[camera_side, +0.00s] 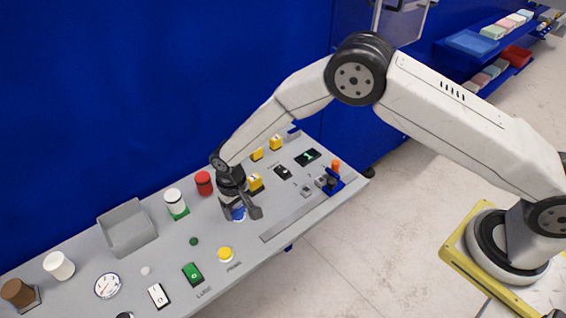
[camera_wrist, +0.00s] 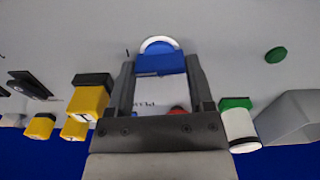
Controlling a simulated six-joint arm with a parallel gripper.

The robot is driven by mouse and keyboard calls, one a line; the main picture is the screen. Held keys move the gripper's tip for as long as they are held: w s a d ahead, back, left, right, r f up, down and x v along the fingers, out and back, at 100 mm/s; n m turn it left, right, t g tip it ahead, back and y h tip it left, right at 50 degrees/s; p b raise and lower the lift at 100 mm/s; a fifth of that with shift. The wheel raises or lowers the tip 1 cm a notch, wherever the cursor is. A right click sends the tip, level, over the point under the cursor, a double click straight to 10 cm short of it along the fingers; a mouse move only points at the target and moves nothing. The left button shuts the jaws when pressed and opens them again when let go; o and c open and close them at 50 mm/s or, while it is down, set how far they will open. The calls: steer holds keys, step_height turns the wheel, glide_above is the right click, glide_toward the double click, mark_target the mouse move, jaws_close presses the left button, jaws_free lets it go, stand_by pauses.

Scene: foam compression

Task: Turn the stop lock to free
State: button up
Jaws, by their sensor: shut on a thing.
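My gripper (camera_side: 241,211) points down at the grey panel, just left of the row of yellow blocks. It is shut on a blue knob (camera_side: 237,215), which looks like the stop lock. In the wrist view the blue knob (camera_wrist: 158,63) sits between the two dark fingertips, with a white rim arcing around its far side. The fingers hide part of the knob in the side view. Its markings are not readable, so I cannot tell which setting it points to.
A red cylinder (camera_side: 204,183) and a white jar with a green base (camera_side: 174,201) stand close left of my gripper. Yellow blocks (camera_side: 257,154) stand behind and right. A yellow button (camera_side: 225,254) is in front. A grey bin (camera_side: 127,229) is farther left.

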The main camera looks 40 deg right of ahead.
mark_target(237, 210)
steer(key=n, duration=0.3)
steer(key=shift+n, duration=0.4)
steer(key=n, duration=0.4)
steer(key=shift+n, duration=0.3)
steer(key=n, duration=0.4)
steer(key=shift+n, duration=2.3)
steer(key=o, duration=1.2)
steer(key=shift+o, duration=0.2)
steer(key=shift+r, duration=0.1)
steer(key=shift+r, duration=3.85)
